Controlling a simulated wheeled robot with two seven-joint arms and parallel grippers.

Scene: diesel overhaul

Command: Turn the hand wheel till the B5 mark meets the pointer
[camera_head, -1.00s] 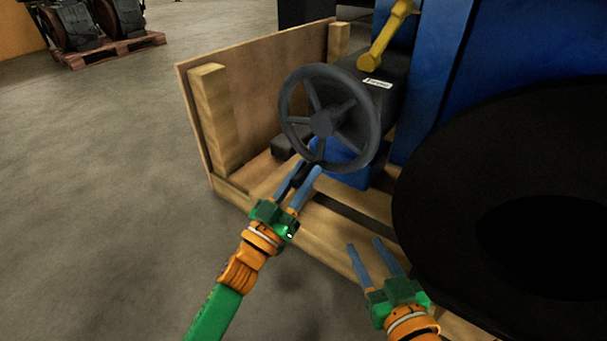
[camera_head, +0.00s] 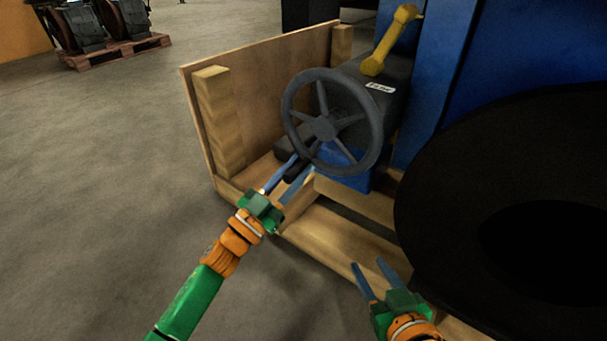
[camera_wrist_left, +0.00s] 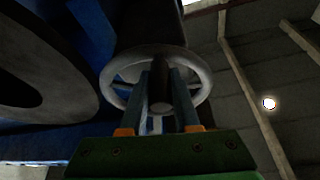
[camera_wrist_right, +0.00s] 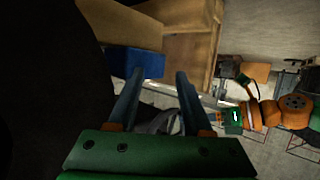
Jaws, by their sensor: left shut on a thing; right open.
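The dark grey hand wheel (camera_head: 323,128) stands upright on the front of a dark housing, its spokes and hub in plain view. My left gripper (camera_head: 303,165) is at the lower left of its rim, shut on the wheel's dark handle (camera_head: 291,176). The left wrist view shows the handle (camera_wrist_left: 160,78) between the two fingers, with the wheel's rim (camera_wrist_left: 108,78) behind. My right gripper (camera_head: 368,263) is open and empty, below and right of the wheel. A white label (camera_head: 380,87) sits on the housing, too small to read. I cannot make out the B5 mark or the pointer.
A wooden crate panel with a post (camera_head: 218,120) stands left of the wheel. A yellow lever (camera_head: 389,42) rises above the housing. A large black round part (camera_head: 450,170) and blue machine body fill the right.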

